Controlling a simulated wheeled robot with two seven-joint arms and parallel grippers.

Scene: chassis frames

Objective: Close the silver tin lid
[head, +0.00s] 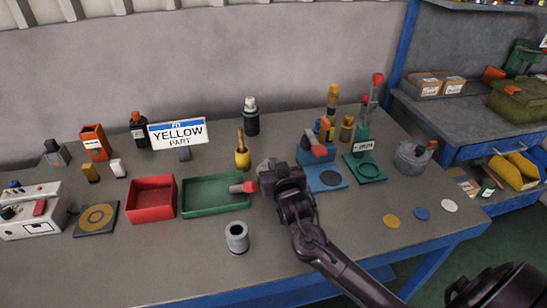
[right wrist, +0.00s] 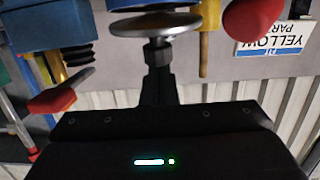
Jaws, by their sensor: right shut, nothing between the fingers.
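The silver tin (head: 410,160) stands toward the right end of the bench in the head view. Its grey top looks uneven, but the lid's exact position is too small to tell. My right gripper (head: 268,178) is shut above the middle of the bench, well to the left of the tin. In the right wrist view, a round silver disc (right wrist: 150,24) on a short stem shows at the fingertips. I cannot tell what it belongs to. The tin is not recognisable in that view. My left gripper is not in view.
The green tray (head: 200,207) and red bin (head: 151,210) lie left of my right gripper. A blue press (head: 323,182) and green stand (head: 368,178) stand between it and the tin. Coloured discs (head: 421,213) lie in front of the tin. The front right bench top is mostly clear.

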